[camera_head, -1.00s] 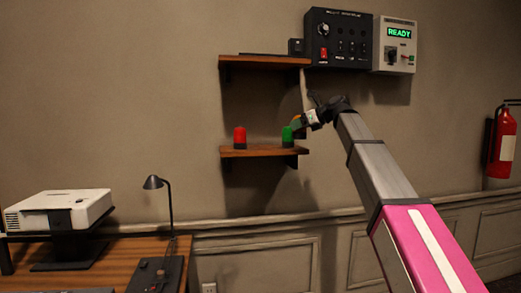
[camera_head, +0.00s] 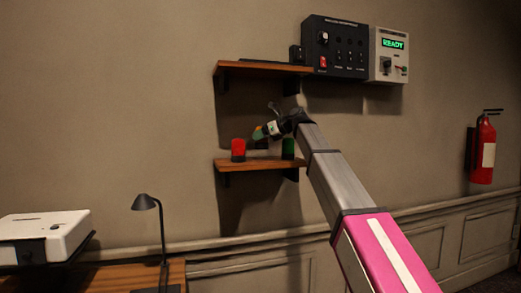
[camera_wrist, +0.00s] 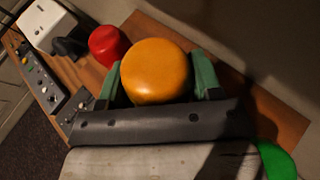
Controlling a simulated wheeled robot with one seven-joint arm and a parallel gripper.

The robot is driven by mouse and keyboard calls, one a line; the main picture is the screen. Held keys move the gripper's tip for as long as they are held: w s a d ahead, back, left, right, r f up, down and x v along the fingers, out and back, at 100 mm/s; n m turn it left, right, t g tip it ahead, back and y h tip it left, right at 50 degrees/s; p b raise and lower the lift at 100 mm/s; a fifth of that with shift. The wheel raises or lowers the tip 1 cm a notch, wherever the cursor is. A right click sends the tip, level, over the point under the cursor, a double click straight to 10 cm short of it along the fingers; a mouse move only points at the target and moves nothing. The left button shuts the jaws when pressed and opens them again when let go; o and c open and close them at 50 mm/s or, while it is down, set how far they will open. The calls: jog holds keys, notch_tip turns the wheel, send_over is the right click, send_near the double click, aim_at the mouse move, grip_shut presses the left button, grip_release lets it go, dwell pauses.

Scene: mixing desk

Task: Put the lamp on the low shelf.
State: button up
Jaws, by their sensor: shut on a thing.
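The orange lamp (camera_wrist: 156,72) has a round, smooth top and sits between the two green fingers of my gripper (camera_wrist: 160,78) in the wrist view. My gripper is shut on it. In the head view my gripper (camera_head: 259,133) is just above the low shelf (camera_head: 262,164), between a red lamp (camera_head: 238,150) and a green lamp (camera_head: 288,148) that stand on it. The held lamp is small and mostly hidden there. I cannot tell whether its base touches the shelf. In the wrist view the red lamp (camera_wrist: 108,45) is close by at upper left.
An upper shelf (camera_head: 262,68) hangs above my gripper. A black control box (camera_head: 336,47) and a grey box reading READY (camera_head: 389,50) are at upper right. A desk lamp (camera_head: 147,203) and white projector (camera_head: 45,235) are below left. A fire extinguisher (camera_head: 482,150) hangs at right.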

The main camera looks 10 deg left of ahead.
aim_at(262, 146)
jog(key=shift+f, duration=2.35)
jog(key=shift+f, duration=0.1)
jog(key=o, duration=1)
jog(key=shift+o, duration=0.2)
jog(key=v, duration=1.2)
